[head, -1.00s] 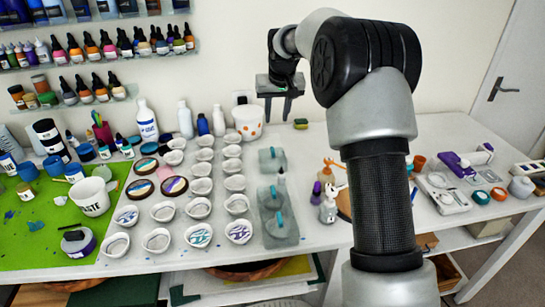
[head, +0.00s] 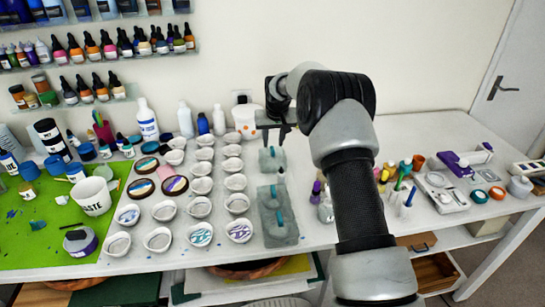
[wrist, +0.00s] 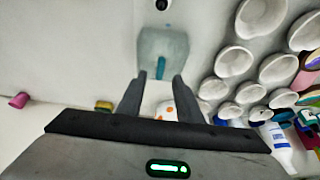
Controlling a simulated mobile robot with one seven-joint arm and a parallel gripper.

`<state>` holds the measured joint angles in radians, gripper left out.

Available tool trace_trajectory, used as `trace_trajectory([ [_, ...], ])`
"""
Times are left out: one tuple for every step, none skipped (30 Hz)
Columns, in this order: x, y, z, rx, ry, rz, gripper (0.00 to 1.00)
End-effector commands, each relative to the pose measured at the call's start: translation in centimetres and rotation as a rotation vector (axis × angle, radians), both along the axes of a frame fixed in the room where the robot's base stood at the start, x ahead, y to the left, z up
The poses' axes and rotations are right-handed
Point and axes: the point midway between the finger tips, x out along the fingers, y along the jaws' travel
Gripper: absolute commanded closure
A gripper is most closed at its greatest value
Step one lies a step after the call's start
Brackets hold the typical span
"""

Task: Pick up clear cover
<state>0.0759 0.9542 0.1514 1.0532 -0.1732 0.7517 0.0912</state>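A clear cover, a see-through grey square with a teal handle (head: 272,161), lies on the white table right of the rows of small cups. It also shows in the wrist view (wrist: 164,43), just beyond my fingertips, with its teal handle near the gap between them. My gripper (head: 274,139) is above the far edge of the cover, open and empty. In the wrist view my gripper (wrist: 160,77) shows its two fingers apart. A longer grey see-through piece (head: 288,239) with two teal handles lies nearer the table's front.
A white cup with orange spots (head: 244,114) stands behind my gripper, partly hidden by it. Rows of small white cups (head: 200,207) stand to the left. Bottles and tools (head: 404,184) stand to the right of my arm.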

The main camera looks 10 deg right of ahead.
Motion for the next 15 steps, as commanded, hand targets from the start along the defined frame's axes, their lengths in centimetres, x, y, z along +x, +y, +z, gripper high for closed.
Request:
trace_trajectory([
  [0.2, 0.0, -0.9, 0.000, 0.003, 0.000, 0.67],
  [0.4, 0.0, -1.3, 0.000, 0.003, 0.000, 0.67],
  [0.6, 0.0, -1.8, 0.000, 0.002, 0.000, 0.67],
  [0.8, 0.0, -2.2, 0.000, 0.002, 0.000, 0.67],
  [0.9, 0.0, -2.4, -0.001, 0.001, 0.000, 0.67],
  [1.0, 0.0, -2.6, -0.001, 0.000, 0.000, 0.67],
  [1.1, 0.0, -2.8, -0.001, 0.000, 0.000, 0.67],
  [1.1, 0.0, -2.9, -0.001, 0.000, 0.000, 0.67],
  [1.1, 0.0, -2.9, -0.001, 0.000, 0.000, 0.67],
  [1.2, 0.0, -3.0, -0.001, 0.000, 0.000, 0.67],
  [1.2, 0.0, -2.9, -0.001, -0.001, 0.000, 0.67],
  [1.2, 0.0, -2.9, -0.001, -0.001, 0.000, 0.67],
  [1.1, 0.0, -2.9, -0.001, -0.001, 0.000, 0.67],
  [1.1, 0.0, -2.9, -0.001, -0.001, 0.000, 0.67],
  [1.1, 0.0, -2.9, -0.001, -0.001, 0.000, 0.72],
])
